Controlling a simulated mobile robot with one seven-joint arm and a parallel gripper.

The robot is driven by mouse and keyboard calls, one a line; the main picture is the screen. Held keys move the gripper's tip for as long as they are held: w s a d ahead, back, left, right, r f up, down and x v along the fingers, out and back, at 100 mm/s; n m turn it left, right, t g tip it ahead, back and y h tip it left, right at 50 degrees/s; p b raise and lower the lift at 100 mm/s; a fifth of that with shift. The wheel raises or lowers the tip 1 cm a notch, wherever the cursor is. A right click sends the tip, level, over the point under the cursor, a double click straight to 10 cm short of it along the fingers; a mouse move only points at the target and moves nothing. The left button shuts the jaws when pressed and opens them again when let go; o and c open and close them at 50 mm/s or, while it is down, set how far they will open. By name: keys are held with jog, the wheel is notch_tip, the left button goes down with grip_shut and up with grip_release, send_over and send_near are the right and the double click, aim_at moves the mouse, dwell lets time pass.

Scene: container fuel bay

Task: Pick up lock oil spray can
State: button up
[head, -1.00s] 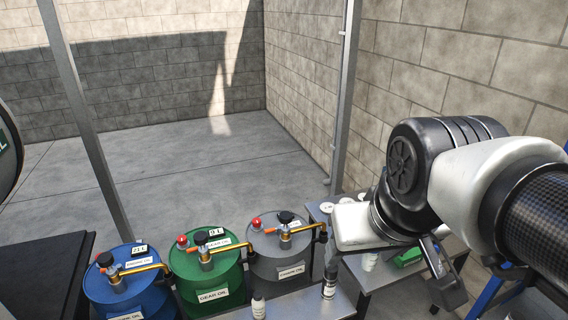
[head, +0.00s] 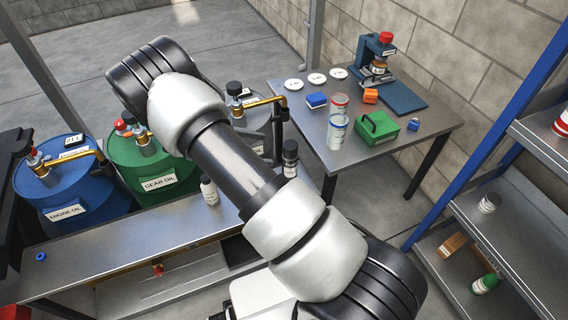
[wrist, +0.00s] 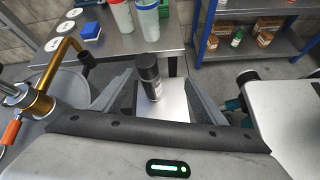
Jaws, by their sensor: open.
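A dark spray can with a black cap and a pale label (head: 290,158) stands upright on the metal bench (head: 130,243) in the head view; its print is too small to read. A dark can, apparently the same one, shows in the wrist view (wrist: 150,80), upright on the bench top. My gripper (wrist: 160,84) is open, with its fingers to the left and right of the can in that picture. I cannot tell whether the can is between the fingertips or beyond them. My gripper is hidden in the head view.
A white bottle (head: 209,190) stands on the bench left of the can. Blue (head: 62,195) and green (head: 145,165) drums with pumps stand behind. A metal table (head: 440,127) holds tins, a green box and a press. A blue-framed shelf (head: 480,232) is at right.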

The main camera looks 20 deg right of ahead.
notch_tip(320, 180, down, 13)
jog(key=n+t+h+b, duration=0.2)
jog(key=n, duration=0.3)
jog(key=x, duration=0.4)
jog(key=b+x, duration=0.1)
jog(key=x, duration=0.2)
jog(key=w+b+x, duration=0.1)
jog(key=x, duration=0.3)
jog(key=shift+w+d+f, duration=0.15)
jog(key=shift+f, duration=0.2)
jog(key=shift+w+b+x, duration=0.15)
jog(key=shift+b+x, duration=0.2)
jog(key=shift+x, duration=1.05)
jog(key=shift+w+b+x, duration=0.1)
jog(key=shift+b+x, duration=0.2)
jog(key=shift+x, duration=1.15)
jog(key=shift+r, duration=0.2)
jog(key=c, duration=1.5)
